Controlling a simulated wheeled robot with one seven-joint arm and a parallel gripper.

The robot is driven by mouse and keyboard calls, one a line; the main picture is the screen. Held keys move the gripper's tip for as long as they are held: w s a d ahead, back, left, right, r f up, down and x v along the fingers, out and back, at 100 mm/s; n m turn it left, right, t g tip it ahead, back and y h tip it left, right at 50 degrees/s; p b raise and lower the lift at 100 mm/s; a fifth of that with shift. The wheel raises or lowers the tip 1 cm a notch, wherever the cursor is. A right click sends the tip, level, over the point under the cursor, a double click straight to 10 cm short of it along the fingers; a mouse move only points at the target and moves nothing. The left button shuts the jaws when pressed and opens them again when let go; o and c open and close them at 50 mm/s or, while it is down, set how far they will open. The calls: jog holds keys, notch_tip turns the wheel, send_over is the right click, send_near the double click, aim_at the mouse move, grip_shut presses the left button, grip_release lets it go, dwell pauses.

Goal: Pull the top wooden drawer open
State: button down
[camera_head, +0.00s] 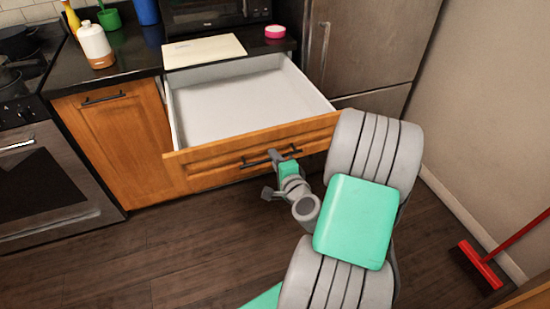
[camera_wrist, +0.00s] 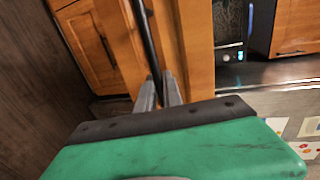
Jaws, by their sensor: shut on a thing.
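The top wooden drawer (camera_head: 215,165) stands far out from the cabinet, and its white, empty inside (camera_head: 245,100) shows. Its front carries a dark bar handle (camera_head: 247,165). My gripper (camera_head: 276,157) is at the right part of this handle, shut on it. In the wrist view the handle (camera_wrist: 146,40) runs between the two grey fingers of my gripper (camera_wrist: 160,88), close to the wooden drawer front (camera_wrist: 197,45). The exact finger contact is partly hidden.
A wooden cabinet door (camera_head: 115,140) and an oven (camera_head: 50,185) are at left. A fridge (camera_head: 365,50) stands at right. The counter holds a white bottle (camera_head: 95,45) and a cutting board (camera_head: 203,51). A red broom (camera_head: 478,265) is by the wall. The floor before the drawer is clear.

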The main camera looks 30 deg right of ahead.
jog(key=c, duration=1.5)
grip_release()
jog(key=v, duration=0.7)
jog(key=shift+s+b, duration=0.3)
jog(key=shift+a+r, duration=0.1)
